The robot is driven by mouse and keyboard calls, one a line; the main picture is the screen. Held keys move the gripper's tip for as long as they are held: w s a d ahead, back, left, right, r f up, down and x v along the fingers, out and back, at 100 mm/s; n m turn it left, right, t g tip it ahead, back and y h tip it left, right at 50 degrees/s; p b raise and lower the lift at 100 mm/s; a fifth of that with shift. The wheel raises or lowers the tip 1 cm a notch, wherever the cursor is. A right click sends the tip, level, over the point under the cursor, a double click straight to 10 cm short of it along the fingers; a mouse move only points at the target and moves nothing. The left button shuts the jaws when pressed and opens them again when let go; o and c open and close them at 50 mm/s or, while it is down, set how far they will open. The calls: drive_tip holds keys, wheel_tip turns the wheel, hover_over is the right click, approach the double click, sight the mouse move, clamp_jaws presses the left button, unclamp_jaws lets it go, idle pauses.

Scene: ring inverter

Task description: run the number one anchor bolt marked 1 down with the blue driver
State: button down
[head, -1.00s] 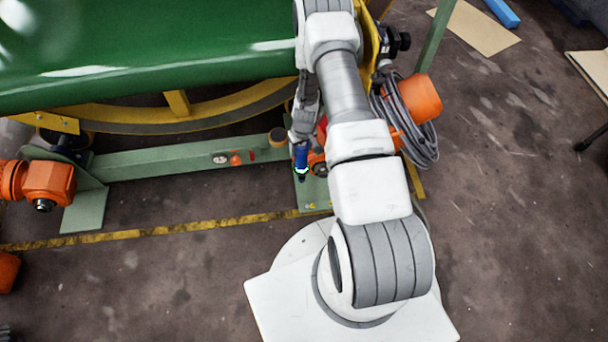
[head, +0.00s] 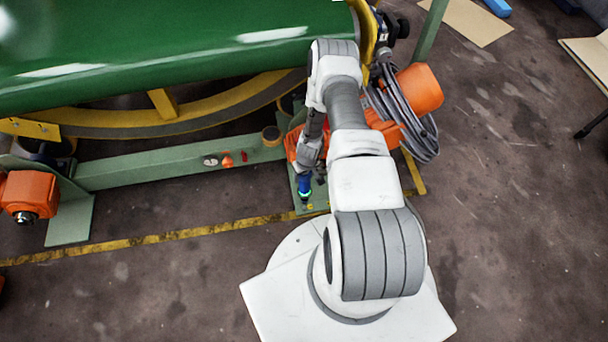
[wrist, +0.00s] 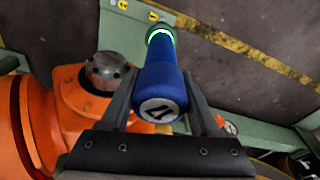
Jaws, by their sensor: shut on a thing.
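The blue driver (head: 304,184) is held by my gripper (head: 310,166), nose down, above the green base plate near the yellow floor line. A green ring glows near its lower end. In the wrist view the driver (wrist: 162,85) sits between the two dark fingers of my gripper (wrist: 160,108), with its butt end toward the camera. Small yellow marks show on the plate (wrist: 130,32) beyond the driver. The bolt marked 1 cannot be made out, and I cannot tell whether the driver's tip touches anything.
An orange motor housing (wrist: 75,115) with a round metal cap (wrist: 108,70) stands close left of the driver in the wrist view. A green beam (head: 170,165) carries small items. A large green drum (head: 150,45) lies behind. Coiled grey cable (head: 405,120) hangs at right.

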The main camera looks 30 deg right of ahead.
sight(304, 186)
drive_tip(key=shift+f+b, duration=3.1)
drive_tip(key=shift+f+b, duration=1.25)
drive_tip(key=shift+b, duration=0.05)
drive_tip(key=shift+r, duration=0.15)
drive_tip(key=shift+r+p, duration=1.75)
drive_tip(key=shift+r, duration=0.7)
drive_tip(key=shift+w+r, duration=0.1)
